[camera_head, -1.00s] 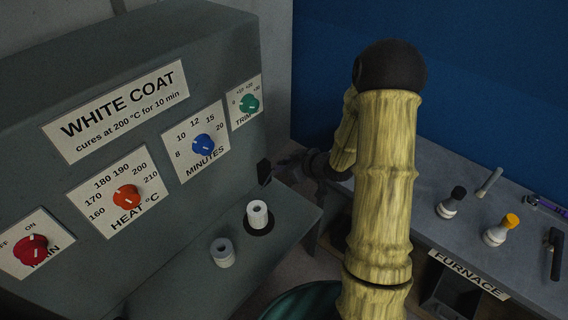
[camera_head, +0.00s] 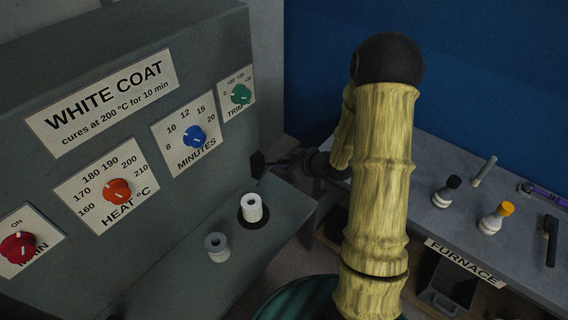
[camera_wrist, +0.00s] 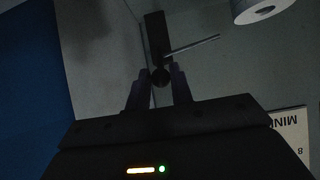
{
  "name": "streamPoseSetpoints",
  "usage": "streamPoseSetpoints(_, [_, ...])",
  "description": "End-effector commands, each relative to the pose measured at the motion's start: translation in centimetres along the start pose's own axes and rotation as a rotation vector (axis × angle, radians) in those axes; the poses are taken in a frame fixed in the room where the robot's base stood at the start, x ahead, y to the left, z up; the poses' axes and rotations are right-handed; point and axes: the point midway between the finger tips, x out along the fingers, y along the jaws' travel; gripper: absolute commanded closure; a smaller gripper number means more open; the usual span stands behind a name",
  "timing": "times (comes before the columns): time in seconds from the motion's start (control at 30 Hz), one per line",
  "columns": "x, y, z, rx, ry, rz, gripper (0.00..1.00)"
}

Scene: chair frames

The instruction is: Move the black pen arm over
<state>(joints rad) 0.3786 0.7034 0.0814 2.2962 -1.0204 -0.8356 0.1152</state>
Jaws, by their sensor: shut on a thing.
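The black pen arm (camera_wrist: 157,36) shows in the wrist view as a dark upright bar with a thin pale rod sticking out to the right. Its round dark end sits between the fingertips of my gripper (camera_wrist: 160,78), which is shut on it. In the head view the pen arm (camera_head: 258,165) is a small black piece at the right end of the grey machine. My gripper (camera_head: 287,160) reaches it there from the right, dark and partly hidden behind my arm.
A white roll (camera_head: 253,207) stands on a black disc on the machine's ledge, with a grey roll (camera_head: 218,246) nearer. The panel (camera_head: 105,95) carries several knobs. A grey bench (camera_head: 470,225) at right holds bottles and small tools. The blue wall (camera_head: 470,70) is behind.

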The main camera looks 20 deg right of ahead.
Motion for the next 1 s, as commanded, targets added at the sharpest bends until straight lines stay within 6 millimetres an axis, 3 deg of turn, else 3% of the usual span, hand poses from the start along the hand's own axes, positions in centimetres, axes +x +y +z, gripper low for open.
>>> streamPoseSetpoints(0.5, [0.3, 0.0, 2.7, 0.002, -0.003, 0.0, 0.9])
streamPoseSetpoints(1.0, [0.5, 0.0, 3.3, 0.002, -0.003, 0.0, 0.9])
